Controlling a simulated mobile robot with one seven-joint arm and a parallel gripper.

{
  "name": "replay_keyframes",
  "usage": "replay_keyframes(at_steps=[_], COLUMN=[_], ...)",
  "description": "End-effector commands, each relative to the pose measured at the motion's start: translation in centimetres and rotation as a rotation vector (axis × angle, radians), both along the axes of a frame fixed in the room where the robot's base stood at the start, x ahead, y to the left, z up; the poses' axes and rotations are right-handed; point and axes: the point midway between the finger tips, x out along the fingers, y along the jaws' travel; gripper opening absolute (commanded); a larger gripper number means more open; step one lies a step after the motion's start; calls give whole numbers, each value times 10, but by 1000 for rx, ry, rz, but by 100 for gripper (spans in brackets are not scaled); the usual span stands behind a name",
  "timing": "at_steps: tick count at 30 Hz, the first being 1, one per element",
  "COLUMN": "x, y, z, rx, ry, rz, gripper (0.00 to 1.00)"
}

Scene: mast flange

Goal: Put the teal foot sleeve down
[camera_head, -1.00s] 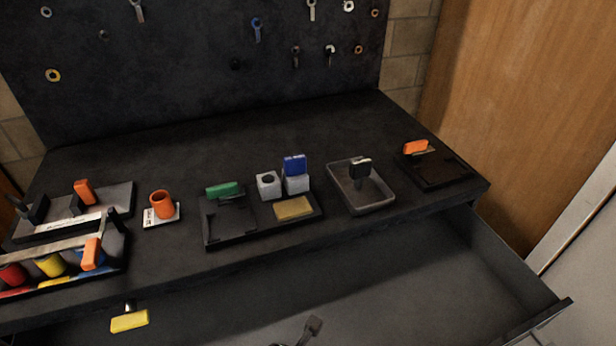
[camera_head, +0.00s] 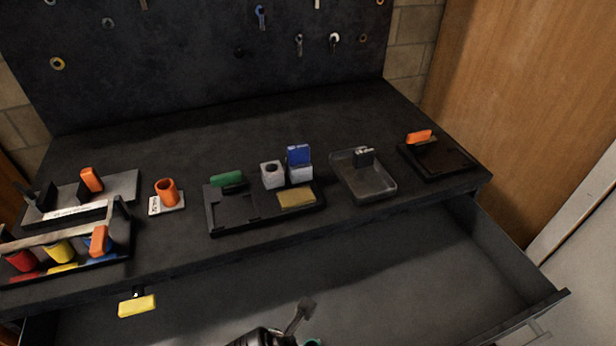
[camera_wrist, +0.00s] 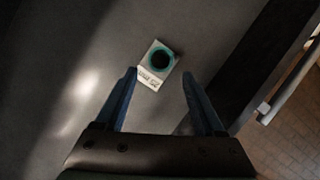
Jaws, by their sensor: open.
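The teal foot sleeve (camera_wrist: 162,60) shows in the wrist view as a teal ring with a dark hole, upright on a white labelled plate (camera_wrist: 150,78) on the grey drawer floor. In the head view only a sliver of teal (camera_head: 312,342) shows at the bottom edge, beside my gripper (camera_head: 300,312). In the wrist view my gripper (camera_wrist: 159,74) is open, its two dark blue fingers spread apart. The sleeve lies beyond and between the fingertips, with no finger seen touching it.
The open drawer (camera_head: 420,265) is otherwise mostly bare. Its side wall stands to the right in the wrist view. On the bench above are an orange sleeve (camera_head: 167,191) on a labelled plate, a black tray (camera_head: 232,210), a grey bin (camera_head: 372,185) and a rack of coloured parts.

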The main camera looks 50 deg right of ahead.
Motion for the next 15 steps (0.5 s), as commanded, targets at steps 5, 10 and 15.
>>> replay_keyframes(at_steps=[5, 10, 15], x=[2, 1, 1], y=[14, 20, 23], z=[35, 51, 55], rx=[0, -1, 0], ry=[-3, -2, 1], rz=[3, 1, 0], gripper=[71, 71, 71])
